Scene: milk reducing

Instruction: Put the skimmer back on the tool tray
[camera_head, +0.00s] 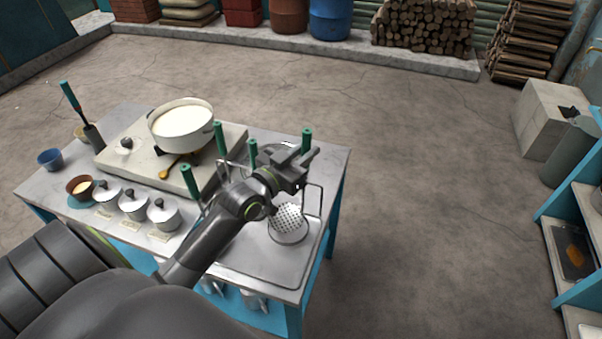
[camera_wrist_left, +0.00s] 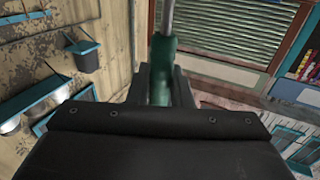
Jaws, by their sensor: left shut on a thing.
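My left gripper (camera_head: 302,165) is shut on a green handle, which shows between the fingers in the left wrist view (camera_wrist_left: 162,72) with a thin metal shaft beyond it. In the head view the green handle top (camera_head: 307,137) stands up at the gripper. A pale perforated skimmer head (camera_head: 288,217) shows below the gripper, over the grey tool tray (camera_head: 262,262); whether it touches the tray I cannot tell. My arm hides part of the tray and the skimmer's shaft. My right gripper is not in view.
Other green-handled tools (camera_head: 220,140) stand close left of my gripper. A white pot of milk (camera_head: 182,125) sits on the pale stove slab (camera_head: 135,150). Several small lidded pots (camera_head: 134,204) line the table front. The tray's front is bare, and open floor lies right of the table.

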